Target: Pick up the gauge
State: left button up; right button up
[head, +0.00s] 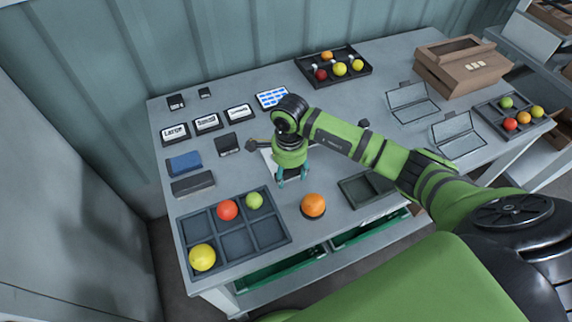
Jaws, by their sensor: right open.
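My right gripper (292,181) points down over the middle of the table, its teal fingers apart. Below and behind it lies a pale sheet or board (270,160) with something dark on it, mostly hidden by the fingers. I cannot tell for sure which thing is the gauge; it may be this partly covered item. A small dark grey block (228,144) stands left of the gripper. An orange tomato (313,205) sits just right of and nearer than the fingers, apart from them. My left gripper is not in view.
A divided tray (233,241) with red, green and yellow tomatoes is at front left. Blue (184,162) and dark (193,184) blocks lie behind it. Label cards (207,123), a back tray (308,77), a cardboard box (439,83) and an empty tray (355,191) surround the gripper.

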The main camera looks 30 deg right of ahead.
jog(key=shift+f, duration=0.1)
grip_shut()
dwell(0.3)
